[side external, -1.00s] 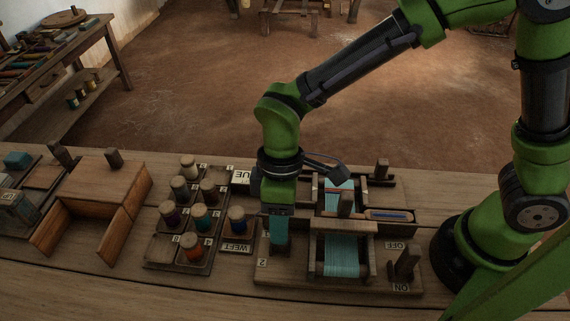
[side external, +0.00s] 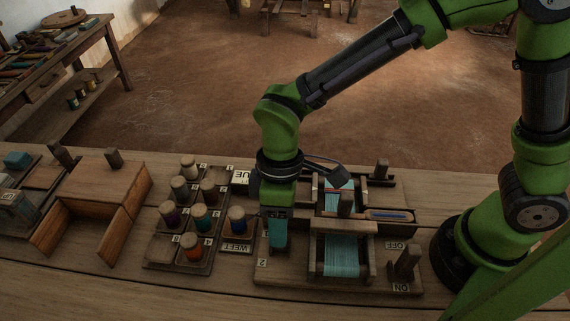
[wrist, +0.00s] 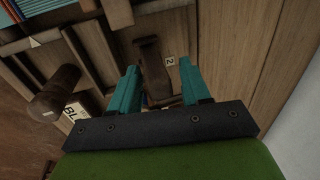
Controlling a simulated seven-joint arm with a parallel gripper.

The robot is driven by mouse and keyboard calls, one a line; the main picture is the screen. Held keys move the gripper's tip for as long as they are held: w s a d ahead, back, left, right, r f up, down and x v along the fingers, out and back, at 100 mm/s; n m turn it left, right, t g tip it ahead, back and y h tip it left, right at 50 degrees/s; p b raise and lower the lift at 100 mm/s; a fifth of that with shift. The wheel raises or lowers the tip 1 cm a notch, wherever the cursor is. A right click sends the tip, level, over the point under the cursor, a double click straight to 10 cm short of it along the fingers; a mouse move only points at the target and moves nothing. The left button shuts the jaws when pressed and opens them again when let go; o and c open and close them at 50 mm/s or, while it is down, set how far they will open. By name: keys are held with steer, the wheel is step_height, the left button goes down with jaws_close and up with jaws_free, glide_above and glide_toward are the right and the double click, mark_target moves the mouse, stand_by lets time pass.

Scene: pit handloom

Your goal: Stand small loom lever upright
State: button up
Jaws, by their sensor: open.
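In the wrist view a small dark wooden lever (wrist: 150,62) stretches lengthwise beside the white label marked 2. My gripper (wrist: 158,67) is open, its two teal fingers on either side of the lever, with nothing clamped between them. In the side view my gripper (side external: 278,250) points down over the left end of the loom base (side external: 300,275), near its label 2. It hides the lever there. I cannot tell the lever's exact tilt or whether a finger touches it.
Teal warp threads (side external: 343,255) on wooden rollers are just right of my gripper. An ON/OFF lever (side external: 407,262) stands at the base's right end. A rack of several spools (side external: 202,218) is on the left, beside an open wooden box (side external: 95,195).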

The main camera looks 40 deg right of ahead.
steer(key=shift+o, duration=0.2)
steer(key=shift+r, duration=0.1)
steer(key=shift+r, duration=3.15)
steer(key=shift+s+d+f+m, duration=0.15)
steer(key=shift+d+f+m, duration=0.25)
steer(key=shift+m, duration=0.2)
steer(key=s+d+r+m+t, duration=0.1)
steer(key=d+r+m+t, duration=0.2)
steer(key=d, duration=0.4)
steer(key=d+r+m+t, duration=0.3)
steer(key=d+r+m, duration=0.1)
steer(key=d, duration=0.4)
steer(key=s+d+r+m+t, duration=0.1)
steer(key=d+r+m+t, duration=0.1)
steer(key=d, duration=0.6)
steer(key=r+m, duration=0.1)
steer(key=m, duration=0.1)
steer(key=shift+s+d+r+m+t, duration=0.2)
steer(key=shift+s+d+m+t, duration=0.05)
steer(key=shift+s+m+t, duration=0.15)
